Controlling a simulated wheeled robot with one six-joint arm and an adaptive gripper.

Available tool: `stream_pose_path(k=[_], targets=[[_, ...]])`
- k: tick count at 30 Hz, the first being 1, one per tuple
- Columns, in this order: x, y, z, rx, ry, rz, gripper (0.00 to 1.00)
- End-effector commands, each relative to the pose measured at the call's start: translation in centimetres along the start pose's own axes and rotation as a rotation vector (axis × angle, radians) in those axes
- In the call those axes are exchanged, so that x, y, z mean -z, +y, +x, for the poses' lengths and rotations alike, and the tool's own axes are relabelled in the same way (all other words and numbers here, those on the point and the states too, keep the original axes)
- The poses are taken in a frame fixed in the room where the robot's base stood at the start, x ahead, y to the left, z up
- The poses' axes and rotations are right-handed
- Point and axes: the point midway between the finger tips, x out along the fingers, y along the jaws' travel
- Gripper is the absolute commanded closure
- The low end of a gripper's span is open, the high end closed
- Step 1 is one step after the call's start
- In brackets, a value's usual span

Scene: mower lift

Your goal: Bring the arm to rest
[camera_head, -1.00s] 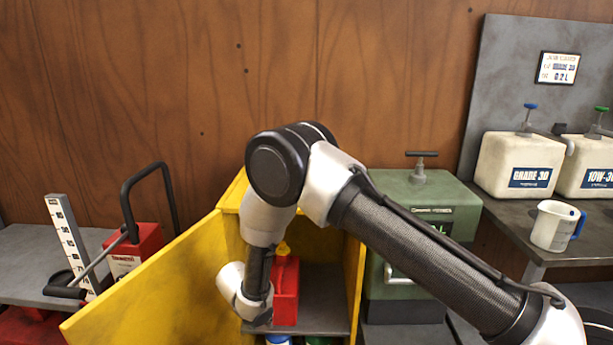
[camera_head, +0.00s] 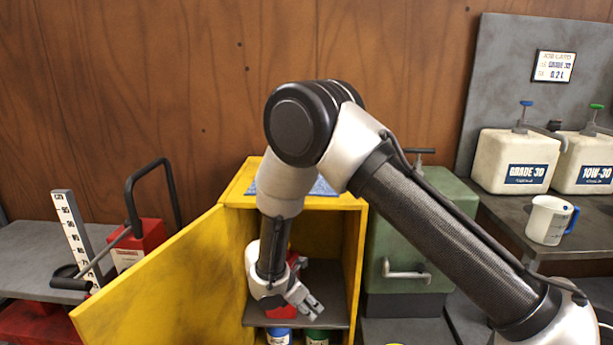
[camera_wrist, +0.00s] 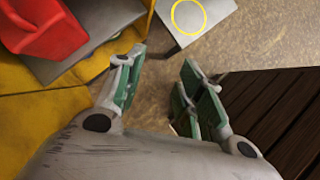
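My gripper (camera_head: 303,301) hangs in front of the open yellow cabinet (camera_head: 241,187), tilted down to the right in the head view. In the wrist view my gripper (camera_wrist: 162,75) shows its green-padded fingers spread apart, with nothing between them. A red container (camera_head: 284,311) stands on the grey cabinet shelf, mostly hidden behind my arm in the head view. In the wrist view the red container (camera_wrist: 45,28) is at the upper left, apart from the fingers.
The yellow cabinet door (camera_head: 150,285) stands open to the left. A green machine (camera_head: 405,240) is right of the cabinet. A measuring cup (camera_head: 547,221) and white jugs (camera_head: 515,160) stand on the right bench. A red jack (camera_head: 140,240) is at left.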

Motion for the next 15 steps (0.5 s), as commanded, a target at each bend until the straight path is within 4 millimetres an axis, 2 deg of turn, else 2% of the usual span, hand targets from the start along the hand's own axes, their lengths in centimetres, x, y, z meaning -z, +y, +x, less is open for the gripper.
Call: stream_pose_path(k=[1, 5, 9, 12, 15], targets=[[-2.0, -0.8, -1.1, 0.020, -0.001, 0.086, 0.63], [-8.0, -4.2, -4.2, 0.099, 0.002, 0.370, 0.63], [-15.2, -9.8, -8.4, 0.203, 0.029, 0.740, 0.63], [-19.5, -14.4, -11.2, 0.277, 0.063, 0.993, 0.63], [-22.7, -19.1, -13.8, 0.343, 0.111, 1.226, 0.63]])
